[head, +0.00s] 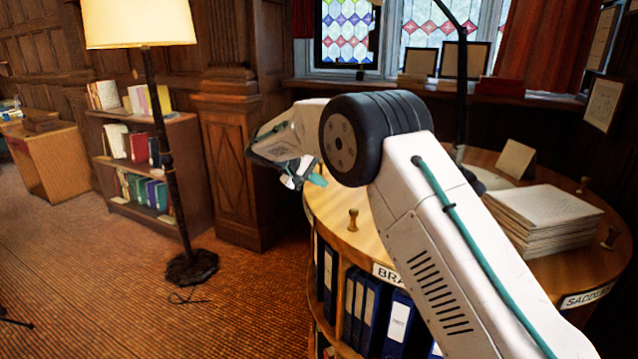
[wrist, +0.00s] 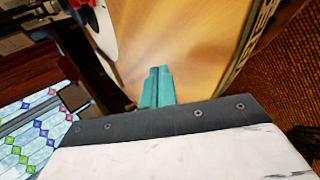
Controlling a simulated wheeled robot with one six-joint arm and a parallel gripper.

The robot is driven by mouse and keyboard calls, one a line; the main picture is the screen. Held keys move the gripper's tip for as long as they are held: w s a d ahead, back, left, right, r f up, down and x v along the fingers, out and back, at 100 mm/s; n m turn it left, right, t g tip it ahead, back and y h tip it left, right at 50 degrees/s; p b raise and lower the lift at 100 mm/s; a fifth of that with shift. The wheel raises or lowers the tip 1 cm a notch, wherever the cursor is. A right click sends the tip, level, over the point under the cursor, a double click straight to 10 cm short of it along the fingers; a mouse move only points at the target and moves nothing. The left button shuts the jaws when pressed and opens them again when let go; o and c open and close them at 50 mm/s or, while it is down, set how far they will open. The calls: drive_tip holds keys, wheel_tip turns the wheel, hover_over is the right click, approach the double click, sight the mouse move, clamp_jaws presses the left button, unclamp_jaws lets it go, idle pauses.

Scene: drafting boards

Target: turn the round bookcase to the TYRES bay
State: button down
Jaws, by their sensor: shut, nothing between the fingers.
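The round bookcase (head: 335,204) has a pale wooden top and stands at the right in the head view. A label starting BRA (head: 386,274) faces the front and a SADDLES label (head: 585,298) is at the right; no TYRES label is readable. Upright wooden pegs (head: 352,220) stand near the rim, with others at the right. My gripper (head: 314,180) is shut and empty near the left rim, behind the front peg. In the wrist view its teal fingers (wrist: 156,84) are together, with the wooden top (wrist: 195,50) behind them. I cannot tell whether they touch it.
A paper stack (head: 545,217) and a card (head: 515,160) stand on the bookcase top. Blue binders (head: 398,322) fill the bay below. A floor lamp (head: 160,120) and low bookshelf (head: 185,165) stand at the left. Carpet (head: 90,270) between is mostly clear.

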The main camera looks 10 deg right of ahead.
drive_tip(key=shift+s+r, duration=0.25)
wheel_tip(320, 180, up, 8)
idle(0.5)
